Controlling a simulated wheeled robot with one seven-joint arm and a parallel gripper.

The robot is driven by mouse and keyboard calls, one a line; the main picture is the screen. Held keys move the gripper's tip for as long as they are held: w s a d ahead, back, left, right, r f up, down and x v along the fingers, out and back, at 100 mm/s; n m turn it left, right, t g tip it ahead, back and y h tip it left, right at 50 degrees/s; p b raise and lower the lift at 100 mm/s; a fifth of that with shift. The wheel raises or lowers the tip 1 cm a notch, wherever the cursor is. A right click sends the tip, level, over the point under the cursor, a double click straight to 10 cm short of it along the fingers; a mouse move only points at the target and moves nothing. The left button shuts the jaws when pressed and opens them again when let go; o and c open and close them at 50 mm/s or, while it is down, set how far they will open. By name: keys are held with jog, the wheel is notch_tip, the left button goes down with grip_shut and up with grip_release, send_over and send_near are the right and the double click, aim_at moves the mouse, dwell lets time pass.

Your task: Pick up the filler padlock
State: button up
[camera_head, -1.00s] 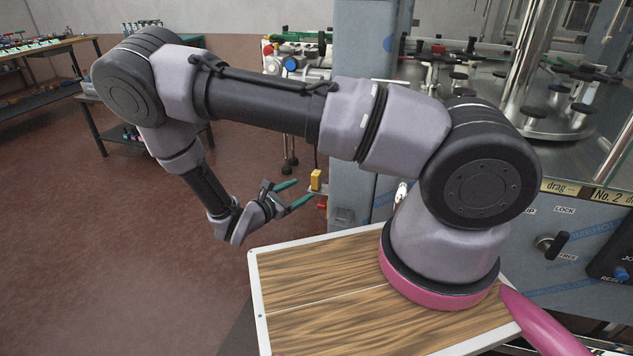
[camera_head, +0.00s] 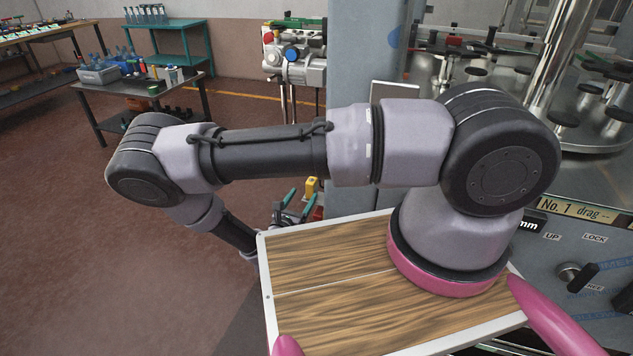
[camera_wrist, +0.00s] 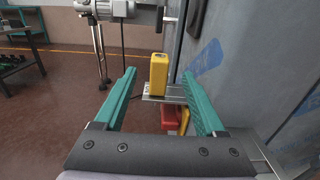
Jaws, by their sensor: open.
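My gripper (camera_wrist: 159,73) is open, with one teal finger on each side of the block in the wrist view. I see no contact, and I cannot tell how far the block stands beyond the fingertips. In the head view my gripper (camera_head: 300,198) is partly hidden behind the wooden top.
A red part (camera_wrist: 169,116) with yellow beside it hangs below the ledge. The grey machine wall (camera_wrist: 250,70) rises close on the right. A motor unit (camera_head: 295,58) stands behind. The floor (camera_head: 90,250) to the left is clear.

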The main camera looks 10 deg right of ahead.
jog(key=x, duration=0.6)
jog(key=shift+w+d, duration=0.15)
jog(key=x, duration=0.5)
jog(key=shift+f, duration=0.35)
grip_shut()
